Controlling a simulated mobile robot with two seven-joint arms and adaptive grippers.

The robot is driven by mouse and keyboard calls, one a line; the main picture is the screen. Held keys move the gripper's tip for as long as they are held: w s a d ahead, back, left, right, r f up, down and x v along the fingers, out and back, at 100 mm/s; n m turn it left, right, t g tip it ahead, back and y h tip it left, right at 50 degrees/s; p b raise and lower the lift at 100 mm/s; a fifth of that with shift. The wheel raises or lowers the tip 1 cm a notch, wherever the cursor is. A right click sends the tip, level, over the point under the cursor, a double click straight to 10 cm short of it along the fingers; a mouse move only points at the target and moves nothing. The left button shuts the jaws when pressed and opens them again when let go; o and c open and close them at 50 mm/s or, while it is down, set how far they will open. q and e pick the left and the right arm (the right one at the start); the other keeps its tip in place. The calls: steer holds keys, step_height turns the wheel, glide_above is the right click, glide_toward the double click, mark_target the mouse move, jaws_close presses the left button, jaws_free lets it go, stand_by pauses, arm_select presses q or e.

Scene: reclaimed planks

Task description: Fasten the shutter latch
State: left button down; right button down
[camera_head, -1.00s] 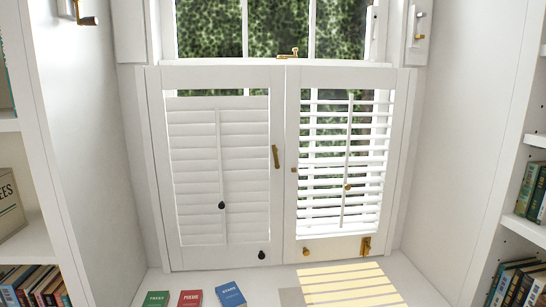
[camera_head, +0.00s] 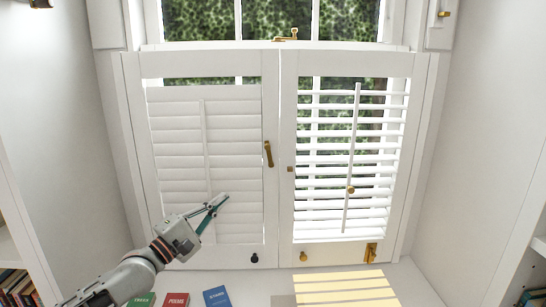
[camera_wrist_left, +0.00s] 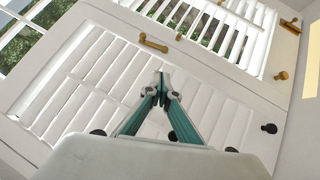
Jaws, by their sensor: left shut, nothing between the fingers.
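The two white shutter panels are closed side by side: the left panel (camera_head: 271,215) with its slats shut, the right panel (camera_head: 288,215) with its slats open. A brass latch bar (camera_head: 268,153) hangs nearly upright on the left panel's inner edge, not reaching across the seam. A small brass catch (camera_head: 290,169) sits on the right panel beside it. The bar (camera_wrist_left: 153,43) and catch (camera_wrist_left: 179,37) also show in the left wrist view. My left gripper (camera_head: 226,197) is shut and empty before the left panel, below and left of the bar. My right gripper is not in view.
A black knob (camera_head: 254,258) and a brass knob (camera_head: 303,256) sit on the bottom rails, and a brass fitting (camera_head: 371,253) is at lower right. Books (camera_head: 217,297) lie on the sill. Side walls flank the alcove. The space before the right panel is clear.

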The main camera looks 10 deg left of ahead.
mark_target(269, 156)
arm_select(q)
steer(key=shift+n+t, duration=0.3)
steer(key=shift+n, duration=0.6)
steer(key=r, duration=0.1)
steer(key=w+r, duration=0.1)
steer(key=r, duration=0.1)
steer(key=w+a+r, duration=0.1)
steer(key=shift+r, duration=0.2)
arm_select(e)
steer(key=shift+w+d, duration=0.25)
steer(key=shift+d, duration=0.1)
